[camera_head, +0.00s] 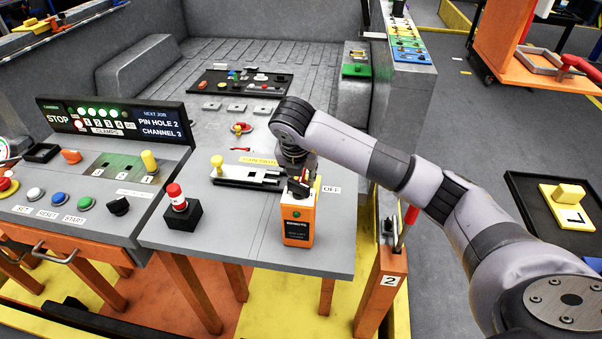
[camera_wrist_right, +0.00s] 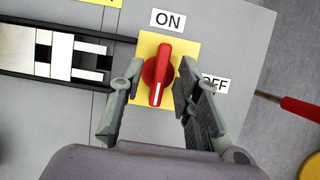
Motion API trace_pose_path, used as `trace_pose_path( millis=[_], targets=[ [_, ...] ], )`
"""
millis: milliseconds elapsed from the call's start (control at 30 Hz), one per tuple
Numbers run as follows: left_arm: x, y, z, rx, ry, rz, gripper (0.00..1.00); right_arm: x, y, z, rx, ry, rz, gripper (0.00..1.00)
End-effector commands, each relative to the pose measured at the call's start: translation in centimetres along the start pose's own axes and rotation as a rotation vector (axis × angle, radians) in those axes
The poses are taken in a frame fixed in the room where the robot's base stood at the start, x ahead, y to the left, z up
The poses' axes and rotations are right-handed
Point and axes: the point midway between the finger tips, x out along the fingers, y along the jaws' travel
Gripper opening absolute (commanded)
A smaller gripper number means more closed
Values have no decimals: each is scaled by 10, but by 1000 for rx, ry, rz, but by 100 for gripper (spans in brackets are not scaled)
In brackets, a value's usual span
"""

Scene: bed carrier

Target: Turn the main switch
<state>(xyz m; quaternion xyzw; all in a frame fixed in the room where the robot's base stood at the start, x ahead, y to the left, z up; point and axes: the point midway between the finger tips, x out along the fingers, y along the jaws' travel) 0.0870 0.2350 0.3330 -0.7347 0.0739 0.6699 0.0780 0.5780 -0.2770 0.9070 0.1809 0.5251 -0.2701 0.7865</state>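The main switch is a red rotary knob (camera_wrist_right: 157,74) on a yellow plate (camera_wrist_right: 180,48), seen in the right wrist view. Its handle stands nearly upright in that picture, with a white line on its lower half. An ON label (camera_wrist_right: 168,20) is above it and an OFF label (camera_wrist_right: 215,84) to its right. My right gripper (camera_wrist_right: 158,80) is open, with one finger on each side of the knob; I cannot tell whether either touches. In the head view my right gripper (camera_head: 297,184) mostly hides the switch, beside the OFF label (camera_head: 332,189). My left gripper is not in view.
A slotted rail with a yellow knob (camera_head: 217,163) and a red-topped black block (camera_head: 181,212) are to the left.

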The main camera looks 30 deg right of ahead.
Motion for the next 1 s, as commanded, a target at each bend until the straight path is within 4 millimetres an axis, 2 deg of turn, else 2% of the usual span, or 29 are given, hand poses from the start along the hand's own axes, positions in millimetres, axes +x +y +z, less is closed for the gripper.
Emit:
trace_pose_path(
  millis=[267,367,700,1000],
  targets=[
    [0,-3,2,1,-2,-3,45,-6,0,0,-1,0,1,31],
    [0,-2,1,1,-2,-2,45,-19,1,1,-2,-1,3,31],
    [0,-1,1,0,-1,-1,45,-94,0,2,-1,-7,2,31],
    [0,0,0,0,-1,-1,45,-118,0,0,-1,-1,0,31]
  ],
)
